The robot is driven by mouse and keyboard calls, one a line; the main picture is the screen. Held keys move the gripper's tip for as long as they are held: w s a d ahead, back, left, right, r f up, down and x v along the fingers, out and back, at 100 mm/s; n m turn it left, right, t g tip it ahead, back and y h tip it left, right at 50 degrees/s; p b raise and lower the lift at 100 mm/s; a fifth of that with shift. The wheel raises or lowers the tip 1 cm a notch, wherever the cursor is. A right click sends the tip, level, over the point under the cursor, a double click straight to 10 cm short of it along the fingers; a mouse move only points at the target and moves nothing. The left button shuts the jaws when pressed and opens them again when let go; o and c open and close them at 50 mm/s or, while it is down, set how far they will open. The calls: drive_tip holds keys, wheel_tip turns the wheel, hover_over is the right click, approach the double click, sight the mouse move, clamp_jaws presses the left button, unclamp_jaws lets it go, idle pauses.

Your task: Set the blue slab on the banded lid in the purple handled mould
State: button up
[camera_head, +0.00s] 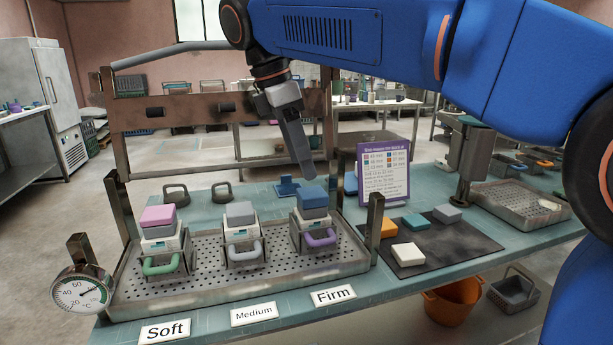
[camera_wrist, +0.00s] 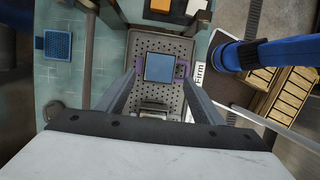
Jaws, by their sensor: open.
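The blue slab (camera_head: 312,197) lies on top of the stack in the purple handled mould (camera_head: 319,238), at the right end of the perforated tray. A pale lid (camera_head: 312,222) shows below the slab; its bands are too small to make out clearly. In the wrist view the blue slab (camera_wrist: 160,67) sits roughly centred over the mould, between my fingers in the picture. My gripper (camera_head: 303,172) is just above the slab, pointing down, with its fingers (camera_wrist: 160,80) apart and nothing held. I cannot tell whether the fingertips clear the slab's top.
The perforated tray (camera_head: 185,299) also holds a green handled mould (camera_head: 163,264) with a pink slab and a grey handled mould (camera_head: 243,252) with a grey slab. A dark mat (camera_head: 443,249) with loose blocks, an upright sign (camera_head: 384,172) and a tray post (camera_head: 375,226) stand to the right.

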drive_tip(key=shift+v, duration=2.65)
drive_tip(key=s+d+f+m+t+y, duration=0.1)
drive_tip(key=s+d+f+m, duration=0.2)
drive_tip(key=d+f+m, duration=0.5)
drive_tip(key=s+d+f+m+y, duration=0.1)
drive_tip(key=s+d+f, duration=0.15)
drive_tip(key=d, duration=0.85)
drive_tip(key=s+d+f+m+t, duration=0.1)
drive_tip(key=s+d+f+m, duration=0.3)
drive_tip(key=f, duration=0.3)
drive_tip(key=s+d+f+m+t, duration=0.1)
drive_tip(key=s+d+f+m, duration=0.3)
drive_tip(key=f, duration=0.4)
drive_tip(key=s+d+f+m+y, duration=0.1)
drive_tip(key=s+d+f+m, duration=0.3)
drive_tip(key=s+f, duration=0.2)
drive_tip(key=shift+f+t, duration=0.4)
drive_tip(key=shift+f, duration=0.35)
drive_tip(key=shift+c, duration=0.3)
